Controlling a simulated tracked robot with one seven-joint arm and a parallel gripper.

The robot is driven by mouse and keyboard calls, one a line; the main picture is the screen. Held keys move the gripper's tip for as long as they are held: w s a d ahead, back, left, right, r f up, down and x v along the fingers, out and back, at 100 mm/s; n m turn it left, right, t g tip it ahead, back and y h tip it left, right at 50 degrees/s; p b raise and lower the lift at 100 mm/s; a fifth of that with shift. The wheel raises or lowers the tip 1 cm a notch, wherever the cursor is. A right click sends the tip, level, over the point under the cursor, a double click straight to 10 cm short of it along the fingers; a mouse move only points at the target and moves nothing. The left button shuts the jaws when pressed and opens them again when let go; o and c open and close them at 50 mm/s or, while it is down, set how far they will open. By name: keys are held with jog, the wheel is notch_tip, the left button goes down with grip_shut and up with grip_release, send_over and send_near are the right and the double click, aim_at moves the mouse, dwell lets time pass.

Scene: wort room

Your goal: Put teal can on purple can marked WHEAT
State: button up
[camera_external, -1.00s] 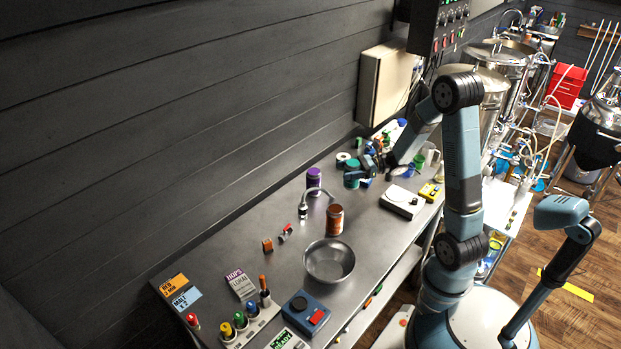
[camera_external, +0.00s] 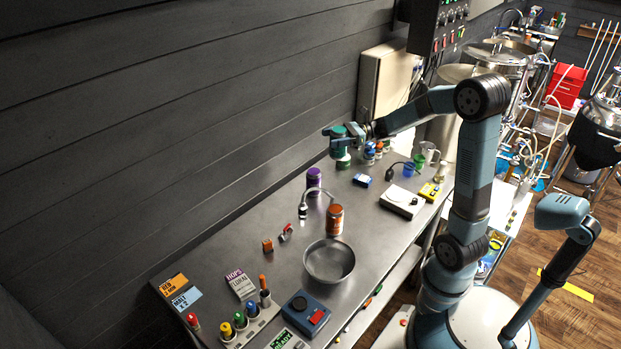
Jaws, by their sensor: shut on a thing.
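The purple can (camera_external: 314,179) stands upright on the metal bench, toward the wall. Its marking is too small to read. My gripper (camera_external: 341,141) is shut on the teal can (camera_external: 339,131) and holds it in the air, above and to the right of the purple can in the picture. The gripper's fingers cover part of the teal can. The two cans are apart.
A bent grey tap-like tube (camera_external: 304,207) and an orange-brown can (camera_external: 334,219) stand close in front of the purple can. A metal bowl (camera_external: 329,261) is nearer.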

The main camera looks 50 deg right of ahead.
jog(key=w+f, duration=0.5)
jog(key=f, duration=0.1)
jog(key=w+f, duration=0.6)
jog(key=shift+w+a, duration=0.15)
jog(key=shift+w, duration=0.1)
jog(key=shift+r, duration=0.1)
jog(key=o, duration=1.3)
jog(key=shift+o, duration=0.2)
